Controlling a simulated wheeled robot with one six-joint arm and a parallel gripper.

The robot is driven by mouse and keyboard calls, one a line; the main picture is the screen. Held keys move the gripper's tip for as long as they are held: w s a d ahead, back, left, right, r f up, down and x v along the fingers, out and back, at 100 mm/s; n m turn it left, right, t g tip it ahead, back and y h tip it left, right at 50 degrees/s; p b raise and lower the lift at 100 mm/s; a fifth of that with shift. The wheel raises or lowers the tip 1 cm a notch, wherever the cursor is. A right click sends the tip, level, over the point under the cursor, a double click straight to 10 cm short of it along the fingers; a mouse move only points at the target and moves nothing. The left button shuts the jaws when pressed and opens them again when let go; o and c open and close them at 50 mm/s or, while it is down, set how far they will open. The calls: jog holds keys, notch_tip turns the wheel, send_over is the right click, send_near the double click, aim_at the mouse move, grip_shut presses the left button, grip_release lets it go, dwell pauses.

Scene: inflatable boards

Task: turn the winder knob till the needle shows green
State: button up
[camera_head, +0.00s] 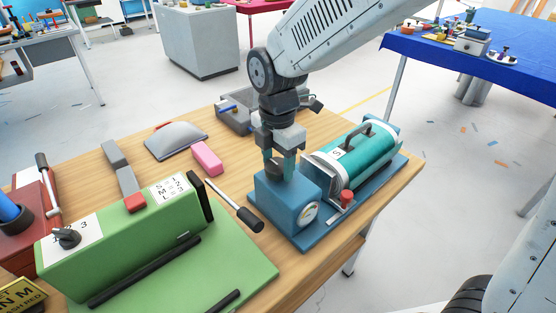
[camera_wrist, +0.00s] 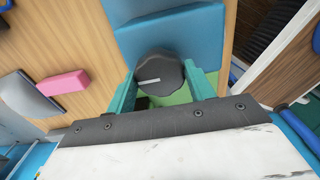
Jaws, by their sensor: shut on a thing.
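The winder is a blue box (camera_head: 284,201) on a blue base, with a dark round knob on its top. The knob (camera_wrist: 160,80) is dark grey with a pale line across its face, seen in the wrist view. My gripper (camera_head: 281,165) comes down from above onto the box top. In the wrist view its teal fingers (camera_wrist: 163,92) stand on both sides of the knob and are shut on it. A round white dial (camera_head: 308,213) is on the front of the box; its needle and colours are too small to read.
A teal cylinder (camera_head: 365,160) with a handle lies right of the box, by a red knob (camera_head: 346,197). A green machine (camera_head: 125,230) with a black-gripped lever (camera_head: 247,219) stands left. A pink block (camera_head: 207,158) and grey domed thing (camera_head: 176,141) lie behind.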

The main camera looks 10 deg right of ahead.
jog(key=m, duration=0.3)
jog(key=shift+m, duration=0.4)
jog(key=m, duration=0.3)
jog(key=shift+m, duration=0.3)
jog(key=m, duration=0.3)
jog(key=shift+m, duration=2.1)
jog(key=shift+w, duration=0.1)
jog(key=shift+r, duration=0.1)
jog(key=o, duration=1)
